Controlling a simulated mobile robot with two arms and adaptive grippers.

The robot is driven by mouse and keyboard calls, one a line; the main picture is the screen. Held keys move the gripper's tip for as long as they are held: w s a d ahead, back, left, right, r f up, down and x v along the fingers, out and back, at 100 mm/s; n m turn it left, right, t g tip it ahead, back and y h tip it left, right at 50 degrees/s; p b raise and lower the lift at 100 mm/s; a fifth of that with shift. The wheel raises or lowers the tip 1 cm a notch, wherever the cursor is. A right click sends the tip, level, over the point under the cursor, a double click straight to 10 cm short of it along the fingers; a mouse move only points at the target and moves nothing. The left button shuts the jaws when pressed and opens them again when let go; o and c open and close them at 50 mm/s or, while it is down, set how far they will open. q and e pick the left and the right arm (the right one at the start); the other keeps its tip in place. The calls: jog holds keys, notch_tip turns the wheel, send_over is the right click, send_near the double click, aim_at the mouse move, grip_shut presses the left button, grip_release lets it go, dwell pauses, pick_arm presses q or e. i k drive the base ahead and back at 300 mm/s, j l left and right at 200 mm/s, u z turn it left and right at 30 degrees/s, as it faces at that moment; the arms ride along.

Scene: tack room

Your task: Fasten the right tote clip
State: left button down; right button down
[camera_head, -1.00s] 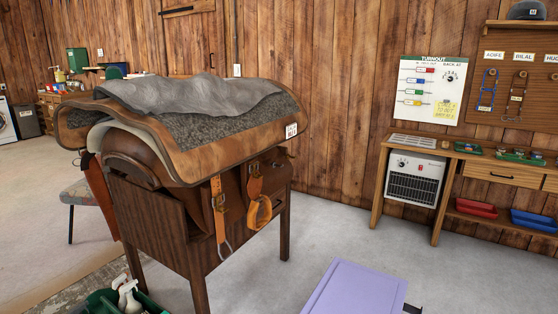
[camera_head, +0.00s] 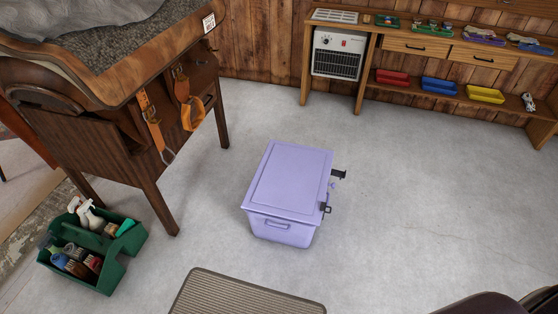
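A lavender tote (camera_head: 289,184) with a flat lid stands on the concrete floor in the middle of the head view. Its lid lies on top and looks closed. On its right side are a dark clip (camera_head: 326,208) near the front corner and a dark bracket-like piece (camera_head: 339,174) farther back. I cannot tell whether either is fastened. A handle (camera_head: 277,225) shows on the front face. Neither of my grippers is in view.
A saddle stand (camera_head: 150,185) with hanging straps is at the left. A green caddy of bottles (camera_head: 128,262) sits beside it. A ribbed mat (camera_head: 245,295) lies in front of the tote. A workbench (camera_head: 368,62) lines the back wall. Floor right of the tote is clear.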

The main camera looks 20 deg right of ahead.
aim_at(336, 173)
jog(key=i+j+z, duration=0.3)
jog(key=i+z, duration=0.15)
jog(key=i, duration=0.2)
jog(key=i+j+z, duration=0.5)
jog(key=i+j, duration=0.05)
jog(key=i, duration=0.1)
